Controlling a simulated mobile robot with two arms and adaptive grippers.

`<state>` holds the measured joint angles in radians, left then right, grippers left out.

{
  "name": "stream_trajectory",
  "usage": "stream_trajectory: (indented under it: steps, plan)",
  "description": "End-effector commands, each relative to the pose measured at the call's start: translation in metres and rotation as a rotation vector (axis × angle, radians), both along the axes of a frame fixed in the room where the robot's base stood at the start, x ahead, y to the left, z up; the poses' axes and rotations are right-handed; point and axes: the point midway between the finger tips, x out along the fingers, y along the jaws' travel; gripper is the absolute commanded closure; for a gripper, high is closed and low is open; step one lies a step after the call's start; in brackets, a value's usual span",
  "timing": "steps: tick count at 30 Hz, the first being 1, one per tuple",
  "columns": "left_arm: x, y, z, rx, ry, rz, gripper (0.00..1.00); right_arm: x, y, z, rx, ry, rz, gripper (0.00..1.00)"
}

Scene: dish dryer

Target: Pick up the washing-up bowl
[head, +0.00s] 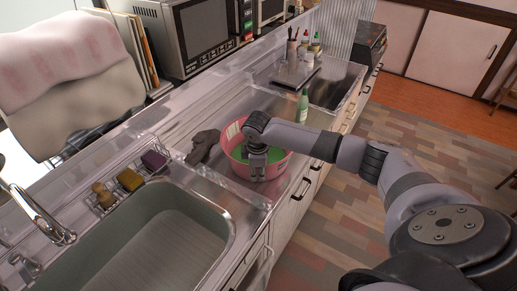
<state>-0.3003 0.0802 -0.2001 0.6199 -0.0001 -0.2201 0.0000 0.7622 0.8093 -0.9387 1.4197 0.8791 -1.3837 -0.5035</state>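The washing-up bowl (280,168) is pink-red outside with a green inside. The gripper covers part of the bowl's rim and inside. My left gripper is not in view.
A green bottle (302,106) stands just behind the bowl. A dark grey object (203,146) lies left of it. Floor (430,150) is clear at right.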

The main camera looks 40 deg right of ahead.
Motion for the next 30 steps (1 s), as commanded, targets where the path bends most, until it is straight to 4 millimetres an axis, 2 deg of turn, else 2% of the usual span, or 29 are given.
stream_trajectory:
  steps: [8, 22, 30]
  plan:
    - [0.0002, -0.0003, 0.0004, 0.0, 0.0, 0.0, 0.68, 0.001, -0.0002, -0.0049, 0.0, -0.001, 0.001, 0.68]
    - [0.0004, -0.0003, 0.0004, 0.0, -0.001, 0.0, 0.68, 0.0008, -0.0003, -0.0045, 0.0, -0.001, 0.0, 0.99]
    - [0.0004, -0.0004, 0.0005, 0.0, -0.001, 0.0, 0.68, 0.0008, -0.0004, -0.0044, 0.0, -0.001, 0.0, 1.0]
